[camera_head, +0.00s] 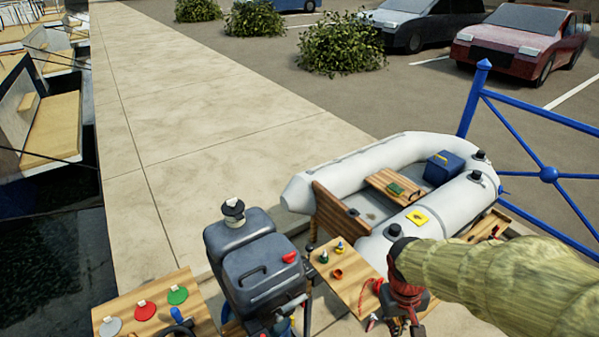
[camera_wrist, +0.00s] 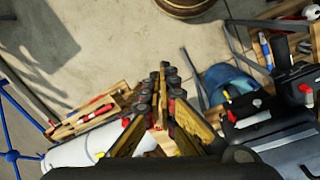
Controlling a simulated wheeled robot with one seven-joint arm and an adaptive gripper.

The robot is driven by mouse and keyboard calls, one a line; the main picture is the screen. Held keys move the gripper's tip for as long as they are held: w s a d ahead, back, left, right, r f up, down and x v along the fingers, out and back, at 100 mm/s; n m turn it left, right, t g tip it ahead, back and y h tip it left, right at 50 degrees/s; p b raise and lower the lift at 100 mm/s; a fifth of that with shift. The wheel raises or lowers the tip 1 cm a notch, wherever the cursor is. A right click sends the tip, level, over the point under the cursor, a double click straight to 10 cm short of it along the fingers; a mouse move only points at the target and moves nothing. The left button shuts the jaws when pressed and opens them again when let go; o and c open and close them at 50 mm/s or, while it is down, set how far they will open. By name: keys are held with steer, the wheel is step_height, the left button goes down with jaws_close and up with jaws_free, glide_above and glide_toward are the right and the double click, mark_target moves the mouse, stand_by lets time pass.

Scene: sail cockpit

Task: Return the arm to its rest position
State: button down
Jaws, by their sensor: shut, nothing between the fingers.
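My arm (camera_head: 500,285), in a khaki sleeve, reaches in from the right edge of the head view. My gripper (camera_head: 400,312) hangs down from its end, low in the head view, in front of the grey dinghy and by the right edge of a small wooden table. In the wrist view my gripper (camera_wrist: 164,72) has its yellow and black fingers together at the tips, with nothing held between them.
The wooden table (camera_head: 350,283) carries small fittings and red rope. Left of it stand an outboard motor (camera_head: 258,262) and a board with coloured discs (camera_head: 150,310). Behind are the dinghy (camera_head: 350,165) and a blue railing (camera_head: 540,115). The pavement (camera_head: 190,120) is clear.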

steer(key=s+a+r+t+b, duration=0.1)
steer(key=s+a+r+t, duration=0.1)
steer(key=r, duration=0.6)
steer(key=s+a+r+m+t+y+b, duration=0.1)
steer(key=s+a+r+t, duration=0.1)
steer(key=r, duration=0.7)
steer(key=shift+s+t, duration=0.8)
steer(key=shift+s, duration=0.45)
